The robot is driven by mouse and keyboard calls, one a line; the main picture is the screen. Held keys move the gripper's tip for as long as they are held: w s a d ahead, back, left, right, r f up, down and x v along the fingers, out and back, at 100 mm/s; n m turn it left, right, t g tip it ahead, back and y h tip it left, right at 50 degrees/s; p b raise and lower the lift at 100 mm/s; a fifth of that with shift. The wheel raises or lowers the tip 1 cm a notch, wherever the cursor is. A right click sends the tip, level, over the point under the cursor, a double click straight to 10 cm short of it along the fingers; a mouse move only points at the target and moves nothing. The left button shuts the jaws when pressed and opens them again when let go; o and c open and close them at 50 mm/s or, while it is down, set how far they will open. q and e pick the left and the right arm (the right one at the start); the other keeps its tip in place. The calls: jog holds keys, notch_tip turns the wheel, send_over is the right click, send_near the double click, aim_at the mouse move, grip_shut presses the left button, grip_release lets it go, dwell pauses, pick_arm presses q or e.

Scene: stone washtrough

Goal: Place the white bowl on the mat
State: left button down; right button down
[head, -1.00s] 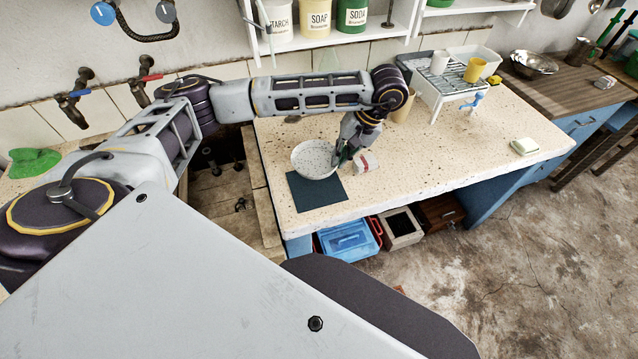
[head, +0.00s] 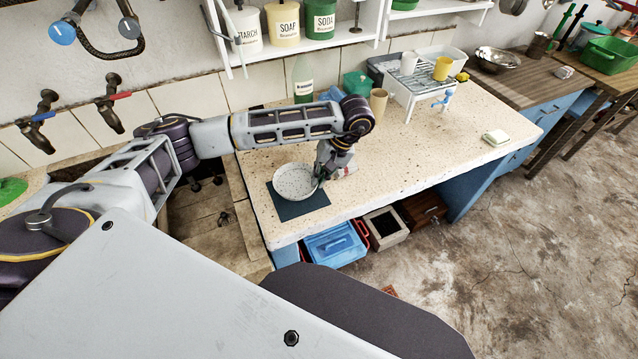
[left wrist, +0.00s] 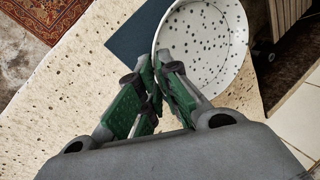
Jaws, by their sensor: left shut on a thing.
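The white bowl (head: 294,182) with dark speckles is upright over the dark blue-green mat (head: 304,208) near the front of the stone counter. The bowl hides the mat's back part; I cannot tell whether its base touches the mat. My left gripper (head: 321,174) is at the bowl's right rim, shut on it. In the left wrist view the fingers (left wrist: 158,82) meet at the near rim of the bowl (left wrist: 208,42), and the mat (left wrist: 137,32) shows left of it. My right gripper is not in view.
A small white-and-red item (head: 347,170) lies close right of the gripper. A tan cup (head: 378,101) and a white rack (head: 424,88) stand farther back. A soap-like block (head: 496,137) lies at the right. The counter's front right is clear.

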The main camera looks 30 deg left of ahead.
aim_at(319, 192)
pick_arm(q)
jog(key=shift+f, duration=0.1)
jog(key=shift+f, duration=1.75)
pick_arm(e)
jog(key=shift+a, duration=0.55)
pick_arm(q)
jog(key=shift+f, duration=0.2)
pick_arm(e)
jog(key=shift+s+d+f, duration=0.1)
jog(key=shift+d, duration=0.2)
pick_arm(q)
jog(key=c, duration=1.6)
grip_release()
jog(key=shift+c, duration=0.2)
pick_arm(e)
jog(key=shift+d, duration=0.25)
pick_arm(q)
jog(key=shift+r, duration=0.2)
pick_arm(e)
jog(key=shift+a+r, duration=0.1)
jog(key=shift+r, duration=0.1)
